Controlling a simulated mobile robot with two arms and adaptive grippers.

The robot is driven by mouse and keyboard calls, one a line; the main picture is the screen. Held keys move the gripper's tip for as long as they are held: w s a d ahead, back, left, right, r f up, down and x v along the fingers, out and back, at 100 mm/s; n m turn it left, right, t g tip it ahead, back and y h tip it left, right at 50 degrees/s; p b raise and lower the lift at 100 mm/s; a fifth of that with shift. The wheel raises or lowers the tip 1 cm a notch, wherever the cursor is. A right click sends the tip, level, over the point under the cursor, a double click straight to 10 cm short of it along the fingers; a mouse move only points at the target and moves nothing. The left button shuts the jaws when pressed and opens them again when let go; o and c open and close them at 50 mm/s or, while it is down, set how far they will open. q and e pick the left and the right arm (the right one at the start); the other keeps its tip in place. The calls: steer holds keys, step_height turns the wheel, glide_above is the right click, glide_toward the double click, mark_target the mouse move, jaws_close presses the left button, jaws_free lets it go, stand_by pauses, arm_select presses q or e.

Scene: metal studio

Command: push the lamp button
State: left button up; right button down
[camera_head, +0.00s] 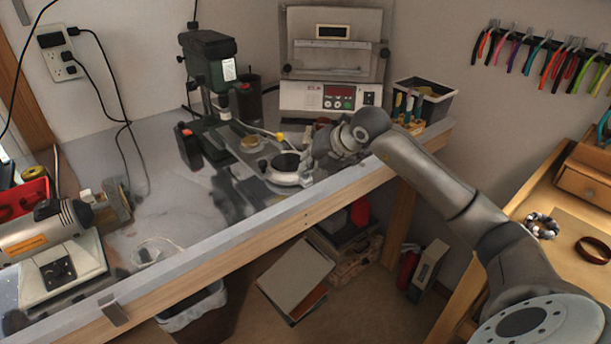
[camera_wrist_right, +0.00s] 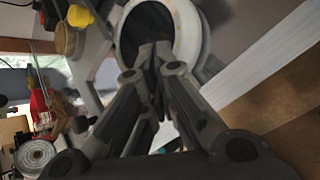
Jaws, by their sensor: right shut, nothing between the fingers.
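The lamp (camera_head: 284,179) has a round white rim with a dark centre and sits on the bench toward its front edge. In the right wrist view the lamp's white rim (camera_wrist_right: 189,28) lies just beyond my fingers. My right gripper (camera_head: 306,176) is at the right side of the lamp. In the wrist view its fingertips (camera_wrist_right: 154,50) are together, empty, and overlap the lamp's dark centre. Whether they touch the lamp cannot be told. I cannot make out the lamp's button clearly. My left gripper is not in view.
A yellow knob (camera_head: 280,136) stands behind the lamp. A green drill press (camera_head: 210,62) and a white-fronted machine (camera_head: 318,97) stand at the back. A black bin (camera_head: 432,101) is at the back right. Clear bench surface (camera_head: 160,190) lies to the left.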

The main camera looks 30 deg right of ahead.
steer(key=shift+f, duration=0.1)
stand_by(0.4)
steer(key=shift+r, duration=0.6)
steer(key=shift+p, duration=0.3)
step_height(320, 180, up, 6)
steer(key=p, duration=0.3)
steer(key=shift+p, duration=0.35)
